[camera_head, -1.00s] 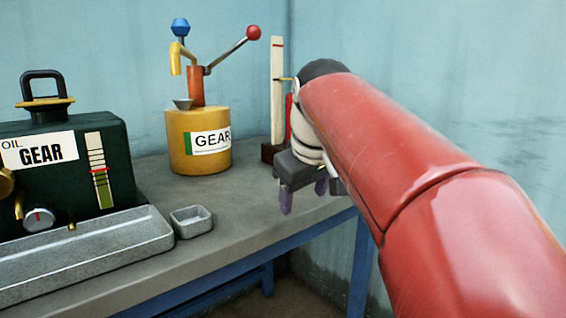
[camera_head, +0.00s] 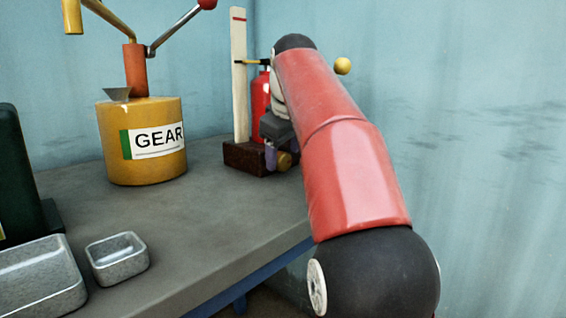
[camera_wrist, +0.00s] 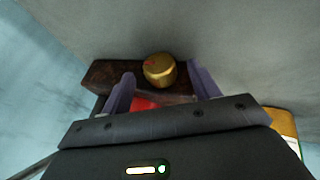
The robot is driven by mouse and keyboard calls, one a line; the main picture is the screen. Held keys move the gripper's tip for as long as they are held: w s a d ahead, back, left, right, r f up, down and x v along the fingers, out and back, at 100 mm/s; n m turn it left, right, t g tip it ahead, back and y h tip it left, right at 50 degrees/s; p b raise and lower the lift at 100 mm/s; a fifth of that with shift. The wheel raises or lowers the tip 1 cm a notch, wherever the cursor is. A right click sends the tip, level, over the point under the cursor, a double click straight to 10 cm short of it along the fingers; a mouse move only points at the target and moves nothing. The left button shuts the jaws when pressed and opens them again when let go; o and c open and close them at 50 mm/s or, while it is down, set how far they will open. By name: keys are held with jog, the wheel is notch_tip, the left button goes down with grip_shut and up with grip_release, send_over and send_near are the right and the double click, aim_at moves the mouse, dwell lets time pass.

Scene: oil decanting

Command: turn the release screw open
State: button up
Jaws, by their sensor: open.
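A round brass knob (camera_wrist: 159,70) with a red mark, likely the release screw, sits low in front of a red body (camera_wrist: 146,104). In the head view the knob (camera_head: 284,161) shows beside the dark wooden block (camera_head: 246,157), below the red cylinder (camera_head: 260,105). My gripper (camera_wrist: 163,84) is open, with one finger on each side of the knob in the wrist view. I cannot tell whether either finger touches it. In the head view my gripper (camera_head: 281,156) is partly hidden by my arm, which also covers part of the red cylinder.
A yellow GEAR can (camera_head: 112,165) with a pump stands to the left on the grey bench (camera_head: 200,215). A pale upright gauge board (camera_head: 240,80) rises from the block. A small metal tray (camera_head: 118,262) is at front left. A yellow ball (camera_head: 342,66) shows right of my arm.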

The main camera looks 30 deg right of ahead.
jog(key=shift+x, duration=0.95)
jog(key=c, duration=1)
jog(key=shift+d+r+y+p, duration=0.1)
jog(key=shift+r+y+p, duration=0.2)
jog(key=shift+p, duration=0.75)
jog(key=g+y+p, duration=0.1)
jog(key=p, duration=0.3)
jog(key=shift+d+r+m+y, duration=0.1)
jog(key=shift+r+m+y, duration=0.05)
jog(key=shift+m+y, duration=0.2)
jog(key=y+p, duration=0.1)
jog(key=p, duration=0.2)
jog(key=shift+w+d+g+y, duration=0.1)
jog(key=shift+d+g+y, duration=0.05)
jog(key=shift+g+y, duration=0.2)
jog(key=shift+f+m+y+p, duration=0.25)
jog(key=shift+y+p, duration=0.25)
jog(key=shift+p, duration=0.45)
jog(key=shift+f+g, duration=0.15)
jog(key=shift+g, duration=0.1)
